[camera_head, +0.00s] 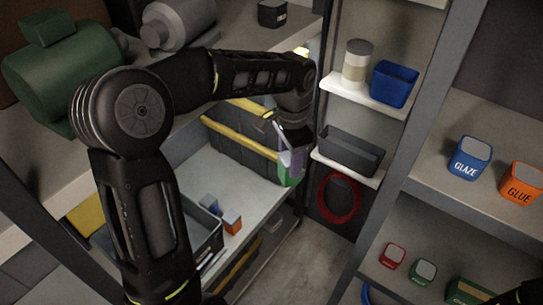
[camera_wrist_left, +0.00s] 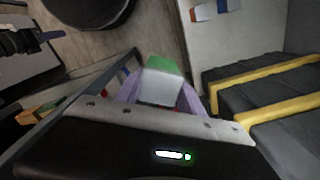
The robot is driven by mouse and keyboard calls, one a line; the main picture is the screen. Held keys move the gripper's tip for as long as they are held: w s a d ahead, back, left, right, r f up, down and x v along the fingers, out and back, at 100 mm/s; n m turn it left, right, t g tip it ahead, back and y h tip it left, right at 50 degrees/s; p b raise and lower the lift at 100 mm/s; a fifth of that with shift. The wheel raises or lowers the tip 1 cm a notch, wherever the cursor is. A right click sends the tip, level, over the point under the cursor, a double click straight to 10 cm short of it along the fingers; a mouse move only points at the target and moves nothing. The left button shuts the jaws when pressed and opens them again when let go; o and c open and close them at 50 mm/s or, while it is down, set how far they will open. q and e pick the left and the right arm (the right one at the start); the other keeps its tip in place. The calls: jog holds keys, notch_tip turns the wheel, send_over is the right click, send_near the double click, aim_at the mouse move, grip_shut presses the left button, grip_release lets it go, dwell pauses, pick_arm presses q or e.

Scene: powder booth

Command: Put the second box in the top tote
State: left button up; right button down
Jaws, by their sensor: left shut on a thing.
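My left gripper (camera_head: 287,150) is shut on a small box with a green and a pale face (camera_head: 287,176). The box also shows between the purplish fingers in the left wrist view (camera_wrist_left: 162,80). It is held in the air near dark ribbed containers with yellow bands (camera_head: 243,145). A grey open tote (camera_head: 208,243) stands on the lower shelf at the left, partly behind my left arm. I cannot tell which container is the top tote. A dark part in the upper left of the wrist view may be my right gripper; its jaws are unclear.
A blue bin (camera_head: 395,85) and a grey bin (camera_head: 350,150) are on white shelves at the right. Grey posts (camera_head: 405,150) and a red hoop (camera_head: 338,218) flank the gap.

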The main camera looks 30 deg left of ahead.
pick_arm(q)
jog(key=w+d+r+n+p, duration=0.2)
jog(key=d+r+n+p, duration=0.1)
jog(key=r+p, duration=0.3)
jog(key=w+d+r+n+p, duration=0.2)
jog(key=d+r+n+p, duration=0.1)
jog(key=r+p, duration=0.4)
jog(key=shift+d+r+n+p, duration=0.15)
jog(key=shift+d+n+p, duration=0.05)
jog(key=shift+n+p, duration=0.45)
